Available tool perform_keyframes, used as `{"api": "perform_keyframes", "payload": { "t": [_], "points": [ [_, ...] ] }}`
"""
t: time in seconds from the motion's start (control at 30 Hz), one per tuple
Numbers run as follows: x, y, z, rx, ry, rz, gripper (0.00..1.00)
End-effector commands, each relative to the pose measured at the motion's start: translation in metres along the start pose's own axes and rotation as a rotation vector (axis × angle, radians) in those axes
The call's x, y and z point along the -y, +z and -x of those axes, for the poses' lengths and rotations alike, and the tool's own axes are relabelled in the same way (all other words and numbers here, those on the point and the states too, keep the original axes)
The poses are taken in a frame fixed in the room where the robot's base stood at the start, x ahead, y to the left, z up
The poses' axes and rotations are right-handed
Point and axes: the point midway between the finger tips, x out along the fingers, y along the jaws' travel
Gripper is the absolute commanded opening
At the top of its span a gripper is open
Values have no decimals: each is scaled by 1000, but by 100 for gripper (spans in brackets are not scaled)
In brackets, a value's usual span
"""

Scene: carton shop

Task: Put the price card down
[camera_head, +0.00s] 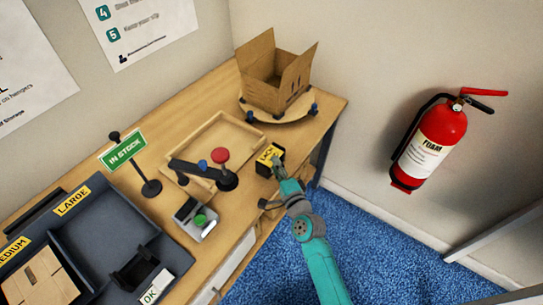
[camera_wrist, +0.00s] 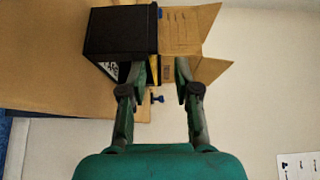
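I cannot make out a separate price card for certain in either view. A black box with a yellow lettered label (camera_head: 267,160) stands near the right front of the wooden bench. My gripper (camera_head: 279,168) is right beside it, at its right side. In the wrist view the box (camera_wrist: 118,32) is at upper left, with a thin yellow edge by the left finger. My gripper (camera_wrist: 166,78) has its fingers apart with a clear gap and nothing visible between them. Whether the left finger touches the box I cannot tell.
An open carton (camera_head: 275,82) stands on a round turntable (camera_head: 285,114) at the back right. Left of my gripper are a red-knobbed arm (camera_head: 205,174), a wooden tray (camera_head: 243,129), an IN STOCK sign (camera_head: 123,149) and a green-button device (camera_head: 195,218). A fire extinguisher (camera_head: 432,143) hangs right.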

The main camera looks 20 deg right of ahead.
Motion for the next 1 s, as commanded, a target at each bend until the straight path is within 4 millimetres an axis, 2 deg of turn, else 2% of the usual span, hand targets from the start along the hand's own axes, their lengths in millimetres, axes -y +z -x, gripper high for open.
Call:
{"api": "perform_keyframes", "payload": {
  "t": [0.1,0.3,0.77,0.87,0.97,1.0],
  "points": [
    [-1,0,22,0,1,0,31],
    [-1,0,45,0,2,-1,31],
    [-2,0,56,-1,4,10,31],
    [-10,1,74,-8,21,57,31],
    [-21,3,108,-20,51,155,31],
    [-26,4,125,-25,65,204,31]
  ]
}}
